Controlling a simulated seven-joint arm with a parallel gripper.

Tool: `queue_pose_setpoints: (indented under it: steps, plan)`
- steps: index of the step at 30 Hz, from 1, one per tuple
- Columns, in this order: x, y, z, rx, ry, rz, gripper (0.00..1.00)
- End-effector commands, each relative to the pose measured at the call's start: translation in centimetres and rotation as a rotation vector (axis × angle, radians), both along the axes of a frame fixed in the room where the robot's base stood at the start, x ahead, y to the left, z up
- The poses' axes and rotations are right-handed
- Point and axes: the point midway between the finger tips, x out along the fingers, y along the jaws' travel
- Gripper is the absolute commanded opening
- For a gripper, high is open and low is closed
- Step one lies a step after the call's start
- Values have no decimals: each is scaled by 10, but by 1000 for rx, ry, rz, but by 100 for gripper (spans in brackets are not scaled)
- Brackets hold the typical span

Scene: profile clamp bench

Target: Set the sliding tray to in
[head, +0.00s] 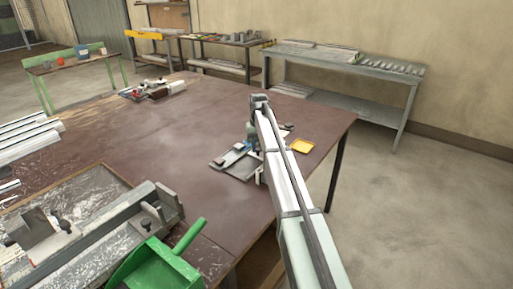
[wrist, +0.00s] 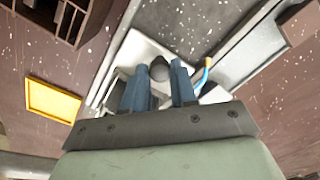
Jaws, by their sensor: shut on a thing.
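The sliding tray unit (head: 235,161) is a low grey piece on the brown bench, near its right end in the head view. In the wrist view its pale plate (wrist: 136,52) lies under my fingers. A dark rounded knob (wrist: 158,70) stands up from it. My gripper (wrist: 159,76) has its two blue fingers closed around this knob. In the head view my gripper (head: 252,138) is small and partly hidden by my arm at the unit's right side. The exact slide position of the tray is hard to tell.
A yellow dish (head: 302,146) lies right of the unit; it also shows in the wrist view (wrist: 52,98). A green dustpan (head: 160,262) and a clamp fixture (head: 110,225) stand at the front left. The bench middle (head: 170,130) is clear.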

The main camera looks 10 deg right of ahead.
Motion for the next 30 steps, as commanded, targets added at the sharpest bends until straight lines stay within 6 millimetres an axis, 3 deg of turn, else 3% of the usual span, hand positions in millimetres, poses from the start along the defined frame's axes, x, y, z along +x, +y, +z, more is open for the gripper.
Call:
queue_pose_setpoints:
  steps: [8,19,23,30]
  plan:
    - [4,-4,1,-7,-9,-4,52]
    - [3,-2,6,-6,-7,-3,53]
    - [3,-2,21,-5,-8,-3,53]
    - [4,-2,68,-6,-9,-3,53]
